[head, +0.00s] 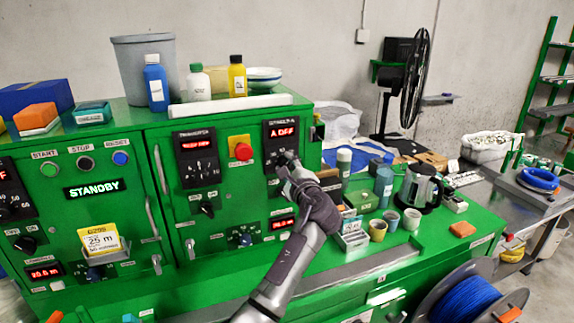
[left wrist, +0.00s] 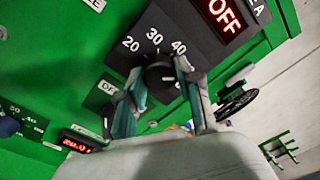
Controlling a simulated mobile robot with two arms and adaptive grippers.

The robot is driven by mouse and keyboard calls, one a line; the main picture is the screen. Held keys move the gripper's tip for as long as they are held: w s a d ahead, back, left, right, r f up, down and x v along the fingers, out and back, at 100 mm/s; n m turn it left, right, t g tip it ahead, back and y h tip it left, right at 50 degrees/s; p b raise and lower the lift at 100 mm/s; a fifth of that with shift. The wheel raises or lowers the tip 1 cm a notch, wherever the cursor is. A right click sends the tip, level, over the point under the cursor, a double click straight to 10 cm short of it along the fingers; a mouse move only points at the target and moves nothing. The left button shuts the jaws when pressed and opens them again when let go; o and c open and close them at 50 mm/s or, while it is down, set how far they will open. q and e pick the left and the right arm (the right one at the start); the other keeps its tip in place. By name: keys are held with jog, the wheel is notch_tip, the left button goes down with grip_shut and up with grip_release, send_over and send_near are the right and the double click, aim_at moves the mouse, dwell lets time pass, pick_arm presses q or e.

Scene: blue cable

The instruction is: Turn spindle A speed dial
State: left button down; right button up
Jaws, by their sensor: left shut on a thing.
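The spindle A speed dial (left wrist: 158,76) is a black round knob with a white mark, set in a dark panel (left wrist: 196,40) with numbers 20, 30 and 40 around it. The mark points up, near the 30. The red display above it (left wrist: 222,12) reads OFF. My left gripper (left wrist: 161,84) has its two fingers on either side of the dial, shut on it. In the head view my left gripper (head: 288,160) reaches the lower part of the spindle A panel (head: 281,134) and hides most of the dial. My right gripper is not in view.
A red emergency button on a yellow plate (head: 241,149) sits left of the panel. A black switch (head: 207,209) and a lower blue-grey dial (head: 241,240) are nearby on the green cabinet. Cups, a kettle (head: 419,188) and bottles stand on the bench to the right.

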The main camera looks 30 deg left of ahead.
pick_arm(q)
jog(key=c, duration=0.8)
grip_release()
jog(key=shift+o, duration=0.2)
jog(key=v, duration=1.2)
